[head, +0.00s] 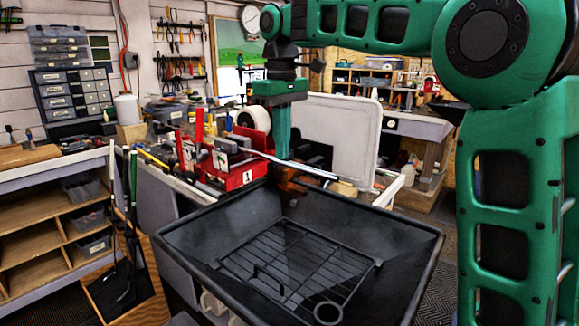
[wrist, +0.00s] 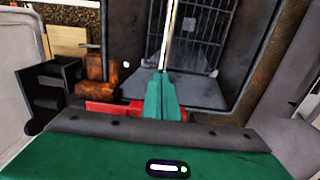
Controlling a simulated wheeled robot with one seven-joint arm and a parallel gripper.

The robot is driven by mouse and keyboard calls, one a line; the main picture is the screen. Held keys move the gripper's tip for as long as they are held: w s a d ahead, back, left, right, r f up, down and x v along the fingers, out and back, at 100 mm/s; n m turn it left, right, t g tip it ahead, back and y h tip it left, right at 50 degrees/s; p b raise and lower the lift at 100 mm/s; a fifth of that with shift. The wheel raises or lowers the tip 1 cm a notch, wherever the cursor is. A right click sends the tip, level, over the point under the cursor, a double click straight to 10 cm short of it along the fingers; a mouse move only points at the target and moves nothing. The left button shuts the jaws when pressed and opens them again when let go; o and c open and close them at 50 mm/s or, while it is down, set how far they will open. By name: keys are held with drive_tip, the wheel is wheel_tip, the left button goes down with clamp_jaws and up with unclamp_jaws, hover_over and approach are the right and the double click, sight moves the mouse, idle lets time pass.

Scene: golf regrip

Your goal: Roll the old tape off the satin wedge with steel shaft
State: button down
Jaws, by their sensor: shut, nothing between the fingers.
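A steel club shaft (head: 306,168) lies in the red vise (head: 243,172) and sticks out to the right over the black basin, tilting slightly down in the picture. In the wrist view the shaft (wrist: 169,40) runs away from the fingertips (wrist: 162,82). I cannot tell whether they touch it.
The black basin (head: 190,240) with a wire rack (head: 300,262) stands below the shaft. Other clubs (head: 132,185) stand in a wooden holder at left. A white panel (head: 345,125) stands behind my gripper. An orange-brown block (wrist: 101,80) sits left of the fingers in the wrist view.

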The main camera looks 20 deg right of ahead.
drive_tip(key=shift+s+d, duration=0.65)
drive_tip(key=shift+s, duration=0.25)
drive_tip(key=shift+s+d, duration=0.65)
drive_tip(key=shift+s, duration=0.25)
drive_tip(key=shift+s+d+r, duration=0.1)
drive_tip(key=shift+s+d, duration=0.35)
drive_tip(key=shift+s, duration=0.2)
drive_tip(key=shift+s+d, duration=0.4)
drive_tip(key=shift+s, duration=0.2)
drive_tip(key=shift+s+d, duration=0.2)
drive_tip(key=shift+d, duration=0.15)
